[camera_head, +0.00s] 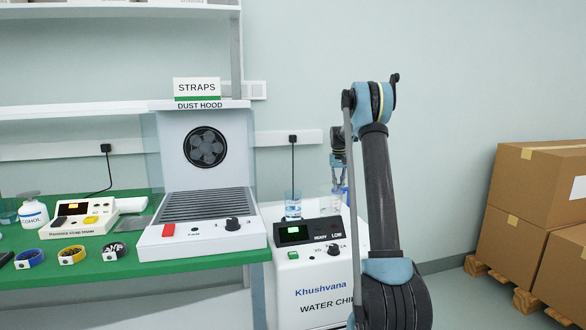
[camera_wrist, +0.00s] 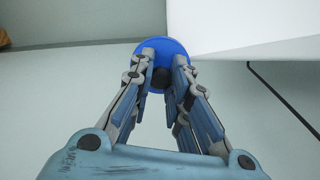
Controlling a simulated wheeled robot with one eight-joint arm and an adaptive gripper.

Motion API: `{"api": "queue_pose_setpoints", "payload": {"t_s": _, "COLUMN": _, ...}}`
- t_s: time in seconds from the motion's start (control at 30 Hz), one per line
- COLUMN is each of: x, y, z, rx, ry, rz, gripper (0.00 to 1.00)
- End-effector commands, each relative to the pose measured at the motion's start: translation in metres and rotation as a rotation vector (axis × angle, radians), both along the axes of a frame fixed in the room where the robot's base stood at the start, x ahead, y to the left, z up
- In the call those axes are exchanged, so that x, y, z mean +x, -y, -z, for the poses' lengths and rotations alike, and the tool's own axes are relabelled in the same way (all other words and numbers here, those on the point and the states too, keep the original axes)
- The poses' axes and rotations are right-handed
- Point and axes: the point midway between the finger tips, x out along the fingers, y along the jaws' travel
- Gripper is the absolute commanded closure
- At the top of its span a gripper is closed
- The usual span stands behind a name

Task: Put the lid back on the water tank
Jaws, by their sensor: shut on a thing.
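My gripper (camera_head: 338,180) is in the head view over the right part of the water chiller (camera_head: 318,292), partly behind my arm. In the wrist view my gripper (camera_wrist: 164,62) is shut on the black knob (camera_wrist: 162,78) of a round blue lid (camera_wrist: 162,46). A clear vessel (camera_head: 330,204) stands just below the gripper on the chiller, partly hidden; I cannot tell whether it is the water tank. A clear cup with a blue tint (camera_head: 292,206) stands to its left. The gap between lid and chiller cannot be judged.
The chiller's control panel (camera_head: 308,233) faces front. Left of it, a dust hood (camera_head: 205,182) stands on a green bench (camera_head: 110,268) with several straps and a strap tester (camera_head: 80,217). Cardboard boxes (camera_head: 535,190) are stacked on a pallet at right. Open floor lies between.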

Motion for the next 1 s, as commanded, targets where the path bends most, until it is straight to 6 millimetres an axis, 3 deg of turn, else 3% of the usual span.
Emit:
{"api": "queue_pose_setpoints", "payload": {"t_s": 0.17, "x": -0.015, "y": -0.021, "z": -0.016, "rx": 0.002, "ry": -0.003, "rz": -0.111, "gripper": 1.00}}
{"api": "queue_pose_setpoints", "payload": {"t_s": 0.37, "x": -0.059, "y": -0.073, "z": -0.057, "rx": 0.007, "ry": -0.009, "rz": -0.428, "gripper": 1.00}}
{"api": "queue_pose_setpoints", "payload": {"t_s": 0.7, "x": -0.157, "y": -0.152, "z": -0.119, "rx": 0.012, "ry": -0.019, "rz": -1.033, "gripper": 1.00}}
{"api": "queue_pose_setpoints", "payload": {"t_s": 1.0, "x": -0.251, "y": -0.198, "z": -0.157, "rx": 0.015, "ry": -0.025, "rz": -1.548, "gripper": 1.00}}
